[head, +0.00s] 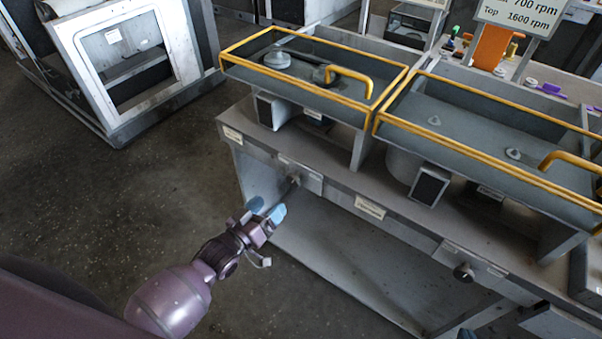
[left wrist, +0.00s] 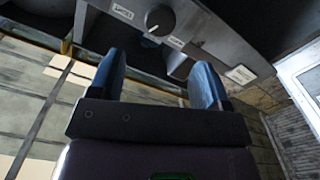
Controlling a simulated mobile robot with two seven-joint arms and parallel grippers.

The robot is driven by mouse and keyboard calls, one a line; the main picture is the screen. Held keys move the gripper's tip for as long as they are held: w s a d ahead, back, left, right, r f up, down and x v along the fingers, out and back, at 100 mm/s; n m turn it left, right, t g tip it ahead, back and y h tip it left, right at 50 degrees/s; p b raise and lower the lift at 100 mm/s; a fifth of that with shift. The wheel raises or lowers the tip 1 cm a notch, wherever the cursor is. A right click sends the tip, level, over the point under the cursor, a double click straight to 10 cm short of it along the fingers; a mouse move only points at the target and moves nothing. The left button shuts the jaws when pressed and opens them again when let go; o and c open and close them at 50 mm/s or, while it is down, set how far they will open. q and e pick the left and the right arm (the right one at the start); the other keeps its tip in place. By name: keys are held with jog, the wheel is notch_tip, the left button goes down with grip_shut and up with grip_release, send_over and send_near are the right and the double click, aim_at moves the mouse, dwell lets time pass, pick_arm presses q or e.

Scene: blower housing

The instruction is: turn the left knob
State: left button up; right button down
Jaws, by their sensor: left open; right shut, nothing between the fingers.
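The left knob (head: 295,181) is on the front face of the left bench section, partly hard to make out in the head view. Of my right gripper, only a small blue tip (head: 467,334) shows at the bottom edge of the head view.
A second knob (head: 463,272) is further right on the bench front. Yellow-edged trays (head: 300,85) with handles stand on the bench (head: 330,165). A white-framed cabinet (head: 125,60) is at the upper left. The floor left of the bench is clear.

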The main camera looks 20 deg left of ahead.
aim_at(292, 182)
pick_arm(q)
jog(key=x, duration=0.9)
jog(key=shift+w+f, duration=0.1)
jog(key=shift+w, duration=0.05)
jog(key=shift+w+d, duration=0.25)
jog(key=shift+w, duration=0.35)
pick_arm(e)
jog(key=shift+f, duration=0.3)
jog(key=shift+s+f, duration=0.1)
jog(key=shift+s, duration=0.1)
pick_arm(q)
jog(key=c, duration=0.9)
pick_arm(e)
jog(key=shift+s+f, duration=0.3)
jog(key=shift+s, duration=0.05)
jog(key=shift+w+r, duration=0.1)
